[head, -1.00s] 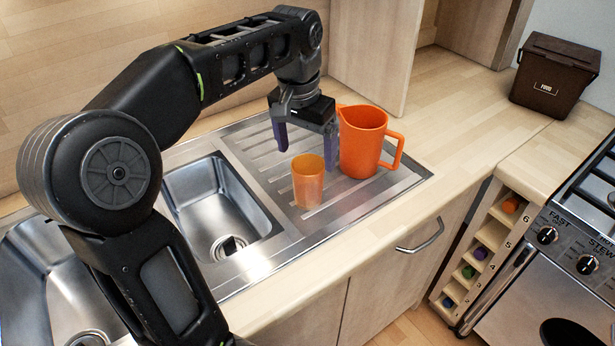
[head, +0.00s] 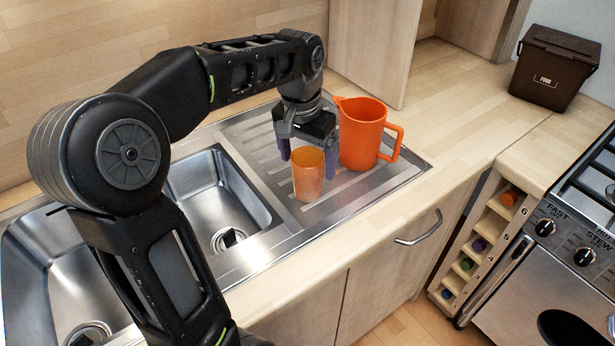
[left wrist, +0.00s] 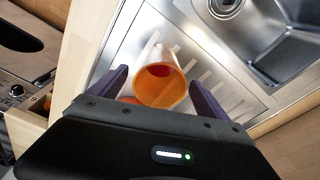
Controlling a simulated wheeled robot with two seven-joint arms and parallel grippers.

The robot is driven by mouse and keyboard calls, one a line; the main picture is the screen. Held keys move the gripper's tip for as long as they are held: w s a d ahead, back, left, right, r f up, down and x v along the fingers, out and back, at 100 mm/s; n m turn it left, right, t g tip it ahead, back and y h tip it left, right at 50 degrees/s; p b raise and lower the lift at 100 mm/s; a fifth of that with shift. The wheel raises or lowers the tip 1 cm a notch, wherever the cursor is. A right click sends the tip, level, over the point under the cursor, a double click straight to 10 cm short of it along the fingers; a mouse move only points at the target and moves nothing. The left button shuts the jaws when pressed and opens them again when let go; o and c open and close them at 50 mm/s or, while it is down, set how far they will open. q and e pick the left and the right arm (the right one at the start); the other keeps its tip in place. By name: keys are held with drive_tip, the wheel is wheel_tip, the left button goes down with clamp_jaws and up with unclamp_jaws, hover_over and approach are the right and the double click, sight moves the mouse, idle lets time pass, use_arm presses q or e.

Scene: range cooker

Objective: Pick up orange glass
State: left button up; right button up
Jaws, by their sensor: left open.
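The orange glass (head: 308,176) stands upright on the ribbed metal draining board (head: 272,160). In the left wrist view the glass (left wrist: 160,88) shows its open rim between two purple fingers. My left gripper (head: 308,160) points down with its fingers apart, just behind and above the glass in the head view. It also shows in the left wrist view (left wrist: 158,88), open, with one finger on each side of the glass and gaps between. My right gripper is not in view.
An orange jug (head: 360,135) stands right beside the gripper, close to its right finger. The sink basin (head: 240,210) lies to the left. A brown food bin (head: 553,68) stands on the worktop at the back right. The worktop between is clear.

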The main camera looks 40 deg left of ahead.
use_arm(q)
drive_tip(key=shift+w+f, duration=0.2)
drive_tip(key=shift+f, duration=1.25)
drive_tip(key=c, duration=1.8)
drive_tip(key=shift+o, duration=0.2)
drive_tip(key=shift+r, duration=0.1)
wheel_tip(320, 180, up, 10)
